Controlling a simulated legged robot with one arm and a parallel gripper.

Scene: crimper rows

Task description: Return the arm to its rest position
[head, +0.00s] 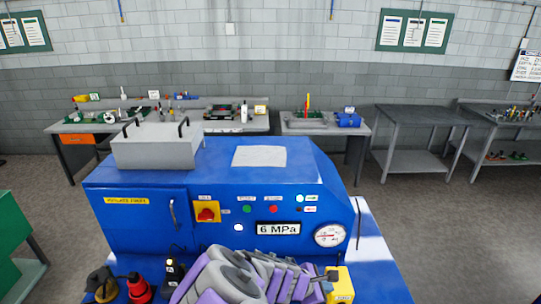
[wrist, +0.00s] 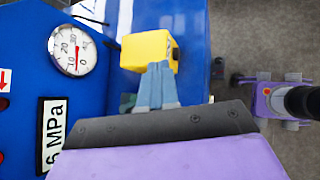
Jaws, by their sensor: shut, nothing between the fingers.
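My arm (head: 240,280), purple and grey, is folded low at the bottom middle of the head view, in front of the blue machine. My gripper (wrist: 158,70) shows in the wrist view with its two blue-grey fingers together and nothing between them. Its tips point toward a yellow box (wrist: 147,52) on the blue surface and overlap its lower edge in the picture. I cannot tell whether they touch it. The same yellow box (head: 340,285) stands just right of the arm's end in the head view.
The blue machine (head: 140,225) stands close ahead, with a pressure gauge (head: 330,235), a 6 MPa display (head: 278,228) and a red knob (head: 207,212). Red and black connectors (head: 138,289) sit at lower left. Workbenches (head: 420,115) line the back wall.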

